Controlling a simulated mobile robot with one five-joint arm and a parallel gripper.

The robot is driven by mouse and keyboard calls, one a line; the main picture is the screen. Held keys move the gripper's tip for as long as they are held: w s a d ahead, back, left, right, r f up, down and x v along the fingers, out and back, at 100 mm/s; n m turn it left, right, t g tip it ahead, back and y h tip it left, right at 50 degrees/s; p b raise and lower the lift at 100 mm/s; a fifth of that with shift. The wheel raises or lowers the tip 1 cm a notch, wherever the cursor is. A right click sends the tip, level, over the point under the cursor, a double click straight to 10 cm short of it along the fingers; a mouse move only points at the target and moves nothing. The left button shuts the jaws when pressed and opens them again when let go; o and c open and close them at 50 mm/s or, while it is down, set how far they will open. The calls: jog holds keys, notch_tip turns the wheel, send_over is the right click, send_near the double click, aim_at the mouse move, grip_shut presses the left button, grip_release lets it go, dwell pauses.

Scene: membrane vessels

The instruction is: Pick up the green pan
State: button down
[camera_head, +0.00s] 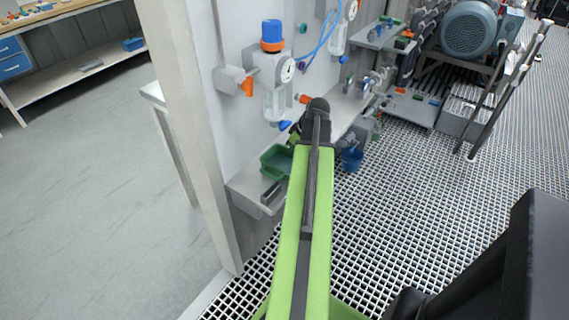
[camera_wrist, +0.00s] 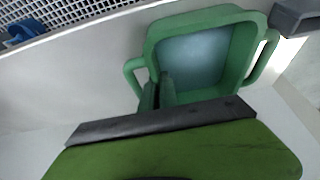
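The green pan (camera_head: 273,165) sits on the grey wall shelf, just left of my arm in the head view. In the wrist view the green pan (camera_wrist: 207,16) fills the upper middle, with a handle loop at each side and a bluish-grey inside. My gripper (camera_wrist: 158,92) reaches to the pan's near left corner, and its narrow dark fingertips overlap the rim there. I cannot tell whether they touch the pan or whether its wall lies between them. My green and black wrist hides part of the pan's near side. In the head view my arm hides the fingertips.
A small grey block (camera_head: 271,193) lies in front of the pan on the shelf (camera_head: 245,183). A blue cup (camera_head: 352,158) is right of my arm. A filter unit with a blue cap (camera_head: 272,34) hangs above the shelf. A white post (camera_head: 185,110) stands left.

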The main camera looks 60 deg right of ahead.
jog(key=shift+r, duration=0.1)
notch_tip(320, 180, up, 4)
jog(key=p, duration=0.4)
jog(key=shift+r, duration=0.15)
jog(key=s+d+r+p, duration=0.1)
jog(key=s+r+p, duration=0.5)
jog(key=s, duration=0.5)
jog(key=shift+s+r+p, duration=0.25)
jog(key=shift+s+p, duration=0.15)
jog(key=shift+p, duration=0.1)
